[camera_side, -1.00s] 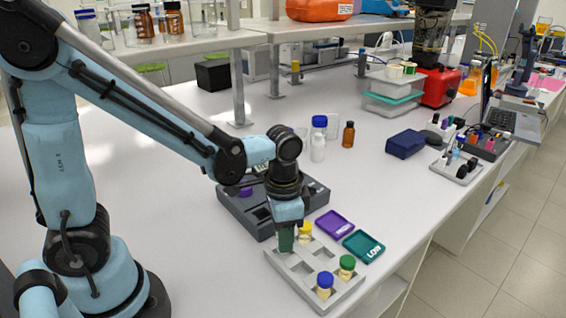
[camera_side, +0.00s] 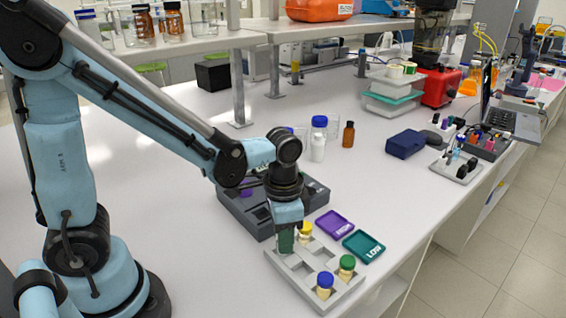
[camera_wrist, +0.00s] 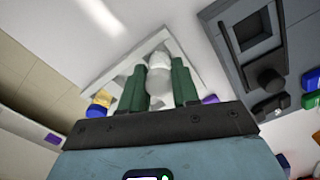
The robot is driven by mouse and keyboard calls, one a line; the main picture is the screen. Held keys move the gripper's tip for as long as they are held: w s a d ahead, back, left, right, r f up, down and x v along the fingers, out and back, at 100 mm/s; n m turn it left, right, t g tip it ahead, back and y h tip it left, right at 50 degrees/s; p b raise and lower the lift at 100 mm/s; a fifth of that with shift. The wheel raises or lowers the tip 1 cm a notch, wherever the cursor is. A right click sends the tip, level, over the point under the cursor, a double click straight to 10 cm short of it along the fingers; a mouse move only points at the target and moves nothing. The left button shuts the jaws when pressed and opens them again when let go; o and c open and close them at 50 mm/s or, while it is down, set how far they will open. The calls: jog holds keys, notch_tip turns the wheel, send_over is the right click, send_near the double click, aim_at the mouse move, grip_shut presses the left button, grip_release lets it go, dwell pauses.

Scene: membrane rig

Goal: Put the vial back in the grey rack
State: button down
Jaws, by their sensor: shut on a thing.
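The grey rack (camera_side: 338,296) lies near the front edge of the bench. It holds vials with a blue cap (camera_side: 325,280), a green cap (camera_side: 347,262) and a yellow cap (camera_side: 305,230). My gripper (camera_side: 286,242) is low at the rack's back left part, pointing down. In the wrist view, the green fingers of my gripper (camera_wrist: 158,88) are shut on a pale whitish vial (camera_wrist: 159,62). The fingers hide the vial in the side view. I cannot tell whether its lower end is inside a rack slot.
A purple tray (camera_side: 335,224) and a teal tray marked LOW (camera_side: 364,246) lie right of the rack. A dark grey device (camera_side: 240,212) stands close behind my gripper. The bench left of the rack is clear.

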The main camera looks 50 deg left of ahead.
jog(key=shift+f, duration=0.8)
dwell(0.5)
jog(key=c, duration=0.6)
grip_release()
jog(key=shift+c, duration=0.2)
jog(key=shift+r, duration=0.15)
jog(key=shift+r, duration=2.85)
jog(key=shift+a+r, duration=0.1)
jog(key=s+a+r+n+t, duration=0.1)
jog(key=a+r+n+t, duration=0.4)
jog(key=t, duration=0.2)
jog(key=shift+s+a, duration=0.3)
jog(key=shift+a, duration=0.1)
